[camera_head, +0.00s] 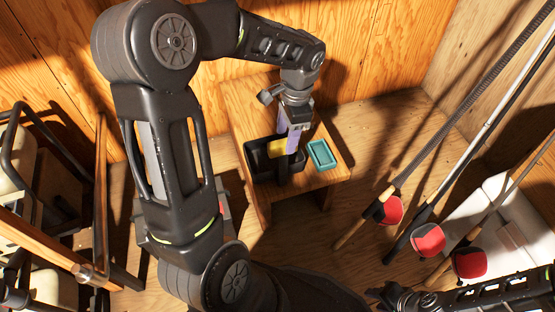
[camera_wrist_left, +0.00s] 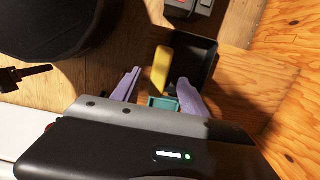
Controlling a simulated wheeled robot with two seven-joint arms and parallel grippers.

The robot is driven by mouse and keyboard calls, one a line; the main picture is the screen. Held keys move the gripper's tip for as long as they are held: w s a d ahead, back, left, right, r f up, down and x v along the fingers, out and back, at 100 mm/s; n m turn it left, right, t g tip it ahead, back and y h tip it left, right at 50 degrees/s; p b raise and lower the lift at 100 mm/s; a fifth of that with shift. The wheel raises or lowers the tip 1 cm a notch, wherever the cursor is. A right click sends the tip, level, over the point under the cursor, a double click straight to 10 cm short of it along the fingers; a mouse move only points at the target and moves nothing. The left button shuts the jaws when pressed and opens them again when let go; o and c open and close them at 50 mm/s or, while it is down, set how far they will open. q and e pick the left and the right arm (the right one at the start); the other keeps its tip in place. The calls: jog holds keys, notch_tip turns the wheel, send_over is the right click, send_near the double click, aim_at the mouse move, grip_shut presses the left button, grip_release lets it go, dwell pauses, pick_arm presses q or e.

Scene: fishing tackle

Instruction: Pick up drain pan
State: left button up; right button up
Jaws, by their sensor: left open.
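A black open-topped pan (camera_head: 258,166) stands on a small wooden table. A yellow object (camera_head: 282,147) rises from it. A small teal tray (camera_head: 322,155) lies to its right on the table. I cannot tell for sure which of the two is the drain pan. My left gripper (camera_head: 293,140) is over the table, its lilac fingers beside the yellow object. In the left wrist view the left gripper (camera_wrist_left: 158,80) is open, with the yellow object (camera_wrist_left: 161,70) showing between its fingers and the black pan (camera_wrist_left: 204,62) behind the right finger. The right arm's end is dark and unclear at the lower right.
The wooden table (camera_head: 245,100) stands by the plank wall. Several fishing rods with red-and-black reels (camera_head: 428,240) lean at the right near a white case (camera_head: 515,225). Metal-framed chairs (camera_head: 25,150) crowd the left. Bare floor lies right of the table.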

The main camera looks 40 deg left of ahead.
aim_at(281, 154)
pick_arm(q)
jog(key=shift+s+a+f+b, duration=0.15)
jog(key=shift+f+b, duration=0.35)
jog(key=shift+f, duration=0.8)
jog(key=f+b, duration=0.2)
jog(key=f, duration=0.1)
jog(key=s+f+b, duration=0.1)
jog(key=f, duration=0.1)
jog(key=shift+a, duration=0.25)
jog(key=shift+c, duration=0.5)
grip_shut()
jog(key=shift+w, duration=0.1)
dwell(0.4)
